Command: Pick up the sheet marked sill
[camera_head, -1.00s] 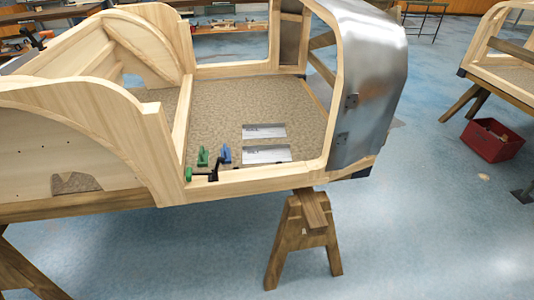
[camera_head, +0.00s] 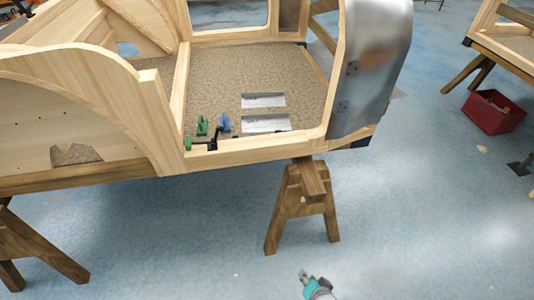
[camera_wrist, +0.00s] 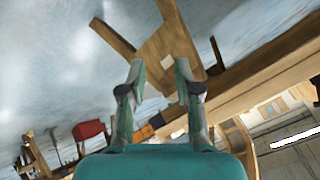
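Two thin grey-white sheets lie flat on the brown floor panel inside the wooden bodyframe (camera_head: 250,158) in the head view. The back sheet (camera_head: 263,100) and the front sheet (camera_head: 266,123) lie one behind the other, a little apart. Their markings are too small to read, so I cannot tell which is sill. My gripper (camera_head: 304,275) shows at the bottom of the head view, below and in front of the frame, well away from the sheets. In the wrist view my gripper (camera_wrist: 160,70) has its two fingers apart with nothing between them. Neither sheet can be made out there.
Green (camera_head: 202,125) and blue (camera_head: 225,123) clamp-like items stand left of the sheets, by a black tool. The frame's wooden front rail borders the sheets. A wooden trestle (camera_head: 303,205) supports it. A red bin (camera_head: 492,112) stands right. The blue floor in front is open.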

